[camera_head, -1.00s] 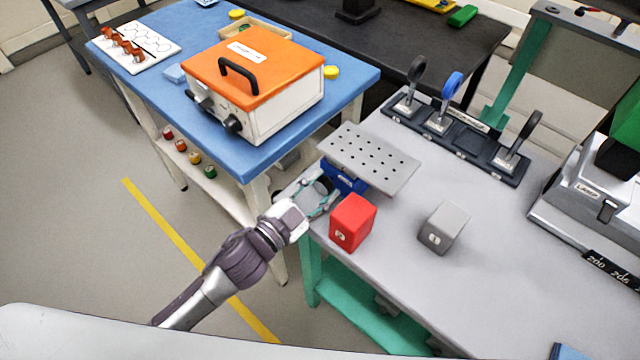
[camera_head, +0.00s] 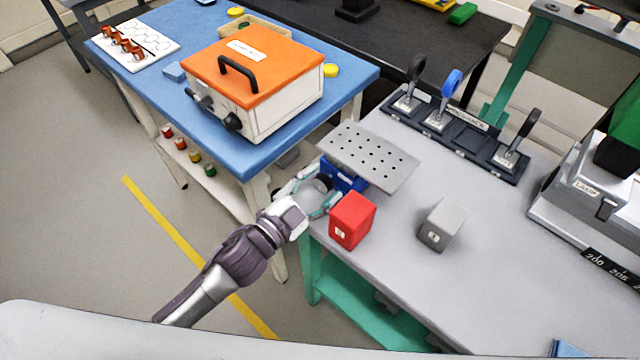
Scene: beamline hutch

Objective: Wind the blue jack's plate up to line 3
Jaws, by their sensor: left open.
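The blue jack (camera_head: 343,178) stands at the left edge of the grey table, under its grey perforated plate (camera_head: 367,157). The plate hides most of the jack, and no line marks can be read on it. A dark round knob (camera_head: 322,184) shows at the jack's left side. My left gripper (camera_head: 325,193) is open, with its fingers around or beside this knob; I cannot tell whether they touch it. My right gripper is not in view.
A red block (camera_head: 352,221) stands close right of my left gripper, and a grey block (camera_head: 442,224) farther right. A dark rack (camera_head: 455,134) with several handled tools lies behind. The blue table (camera_head: 220,150) with an orange-lidded box (camera_head: 253,85) is at left. The grey table's front right is mostly clear.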

